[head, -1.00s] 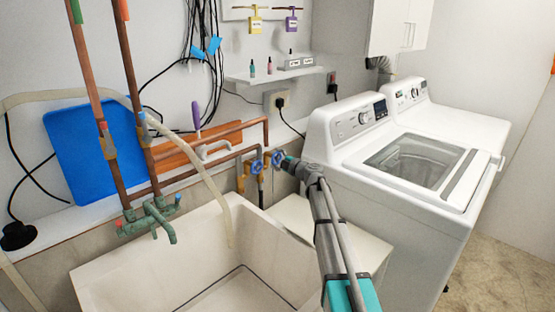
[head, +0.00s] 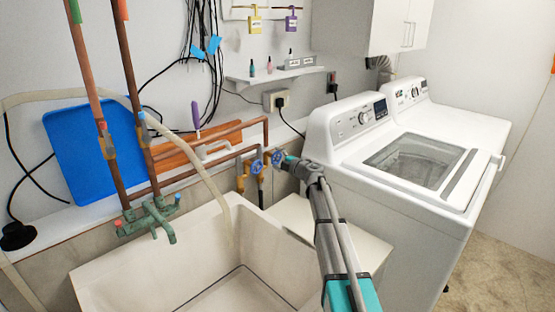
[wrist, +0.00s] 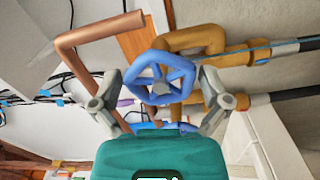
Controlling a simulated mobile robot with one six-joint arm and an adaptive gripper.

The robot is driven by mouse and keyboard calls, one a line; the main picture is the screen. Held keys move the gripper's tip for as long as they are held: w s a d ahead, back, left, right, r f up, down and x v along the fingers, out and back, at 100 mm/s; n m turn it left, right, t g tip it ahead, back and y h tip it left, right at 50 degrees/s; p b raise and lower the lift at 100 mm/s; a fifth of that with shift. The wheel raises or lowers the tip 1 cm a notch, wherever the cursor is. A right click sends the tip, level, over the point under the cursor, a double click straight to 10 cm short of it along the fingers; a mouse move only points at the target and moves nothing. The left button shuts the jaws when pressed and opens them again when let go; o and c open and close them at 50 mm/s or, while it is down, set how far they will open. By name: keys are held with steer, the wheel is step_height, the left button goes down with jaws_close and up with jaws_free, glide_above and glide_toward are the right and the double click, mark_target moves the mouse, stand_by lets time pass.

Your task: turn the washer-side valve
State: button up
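Two blue valve wheels sit on brass pipework behind the sink. The right wheel (head: 277,157), nearer the washer, is at the tip of my gripper (head: 284,160); the left wheel (head: 256,166) is just beside it. In the wrist view a blue spoked wheel (wrist: 160,78) lies between the two grey fingers of my gripper (wrist: 160,92). The fingers are spread, one on each side of the wheel, with narrow gaps at its rim. A second patch of blue shows low between the fingers; I cannot tell what it is.
The white washer (head: 405,190) stands close to the right of my arm. The sink (head: 170,262) is below left, with a green tap (head: 152,218) and a pale hose (head: 205,178). Copper pipes (wrist: 85,38) run close beside the wheel. A wall shelf (head: 276,76) is above.

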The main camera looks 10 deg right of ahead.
steer(key=shift+s+a, duration=0.1)
steer(key=shift+s, duration=0.1)
steer(key=shift+s+d, duration=0.35)
steer(key=shift+s, duration=0.1)
steer(key=v, duration=1)
steer(key=shift+s+d, duration=0.25)
